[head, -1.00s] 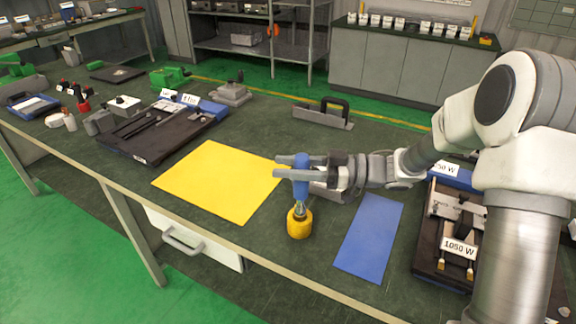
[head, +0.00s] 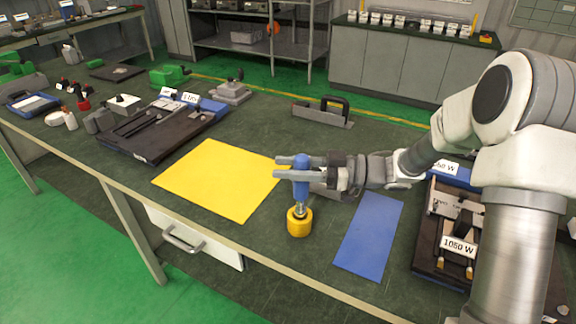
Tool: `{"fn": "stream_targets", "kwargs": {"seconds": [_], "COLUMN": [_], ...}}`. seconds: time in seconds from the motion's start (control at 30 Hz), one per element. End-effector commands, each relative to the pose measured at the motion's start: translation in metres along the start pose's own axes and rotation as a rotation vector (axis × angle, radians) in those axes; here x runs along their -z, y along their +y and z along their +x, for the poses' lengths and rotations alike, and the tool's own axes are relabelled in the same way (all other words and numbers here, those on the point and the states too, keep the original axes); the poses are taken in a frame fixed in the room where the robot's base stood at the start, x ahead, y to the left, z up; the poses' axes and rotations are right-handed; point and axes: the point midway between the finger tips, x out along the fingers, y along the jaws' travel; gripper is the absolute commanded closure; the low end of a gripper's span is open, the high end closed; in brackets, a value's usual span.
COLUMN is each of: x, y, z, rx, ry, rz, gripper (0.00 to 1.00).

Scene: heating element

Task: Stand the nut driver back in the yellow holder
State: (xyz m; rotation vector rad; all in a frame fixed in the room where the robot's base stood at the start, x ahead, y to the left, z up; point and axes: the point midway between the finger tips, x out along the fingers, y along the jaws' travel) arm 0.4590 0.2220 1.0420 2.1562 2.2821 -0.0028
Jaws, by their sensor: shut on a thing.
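The nut driver (head: 301,190) has a blue handle and a metal shaft, and it stands upright. My gripper (head: 298,168) is shut on its blue handle, reaching in from the right. The yellow holder (head: 299,222) is a small round block on the dark green bench top, straight below the driver. The shaft's lower end meets the top of the holder and its tip is hidden there. I cannot tell how deep the tip sits in it.
A yellow mat (head: 222,180) lies left of the holder, and a blue mat (head: 369,234) lies to its right. A black fixture labelled 1050 W (head: 458,247) stands at the right. A grey handled tool (head: 322,113) lies behind my gripper. The bench's front edge (head: 270,264) is close to the holder.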

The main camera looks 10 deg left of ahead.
Motion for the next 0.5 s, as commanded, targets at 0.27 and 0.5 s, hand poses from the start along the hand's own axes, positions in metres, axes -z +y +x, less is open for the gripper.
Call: {"fn": "stream_targets", "kwargs": {"seconds": [0.27,0.5], "x": [-0.007,-0.013], "y": [0.000,0.000], "z": [0.000,0.000], "rx": [0.000,0.000], "ry": [0.001,0.002], "rz": [-0.001,0.000], "gripper": [1.00,1.00]}}
